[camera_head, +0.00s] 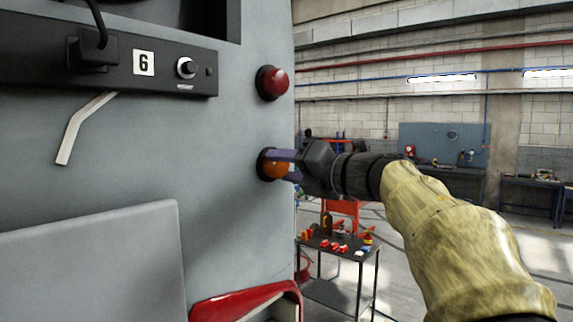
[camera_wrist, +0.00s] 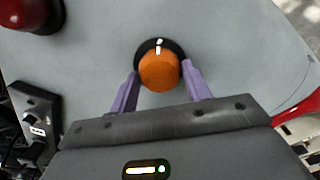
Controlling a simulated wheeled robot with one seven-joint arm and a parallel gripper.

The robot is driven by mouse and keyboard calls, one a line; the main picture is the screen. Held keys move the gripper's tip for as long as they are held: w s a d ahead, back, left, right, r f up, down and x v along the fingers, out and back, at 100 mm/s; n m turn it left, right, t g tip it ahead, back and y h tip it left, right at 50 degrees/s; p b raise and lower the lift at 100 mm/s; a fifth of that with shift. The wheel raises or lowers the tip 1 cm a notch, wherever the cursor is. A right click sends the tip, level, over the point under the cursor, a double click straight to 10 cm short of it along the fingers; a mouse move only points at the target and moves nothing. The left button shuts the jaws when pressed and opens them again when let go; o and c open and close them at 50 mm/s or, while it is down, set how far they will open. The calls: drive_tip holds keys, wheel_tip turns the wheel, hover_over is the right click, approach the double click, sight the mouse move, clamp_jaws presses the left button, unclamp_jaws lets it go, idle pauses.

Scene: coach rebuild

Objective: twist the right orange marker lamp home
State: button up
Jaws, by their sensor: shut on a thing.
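The orange marker lamp (camera_head: 275,171) is on the grey panel's right side, below a red lamp. In the wrist view the orange lamp (camera_wrist: 160,73) sits in a round black base, with a white mark at its top edge and another on the base just above, nearly in line. My gripper (camera_head: 284,165) reaches in from the right and is shut on the orange lamp. In the wrist view its two purple fingers (camera_wrist: 161,78) stand on either side of the lamp. The head view hides part of the lamp behind the fingers.
The red lamp (camera_head: 272,82) is above; it also shows in the wrist view (camera_wrist: 32,14). A black control strip (camera_head: 130,65) with a knob and a grey lever (camera_head: 84,127) lie left. A red curved part (camera_head: 245,302) is below. A small table (camera_head: 340,248) with items stands behind.

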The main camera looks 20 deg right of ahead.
drive_tip(key=shift+m, duration=0.5)
drive_tip(key=o, duration=1)
drive_tip(key=shift+c, duration=0.2)
drive_tip(key=b+v, duration=0.6)
drive_tip(key=v, duration=1.1)
drive_tip(key=shift+s+d+b, duration=0.15)
drive_tip(key=shift+s+b, duration=0.05)
drive_tip(key=shift+b, duration=0.15)
drive_tip(key=shift+w, duration=0.1)
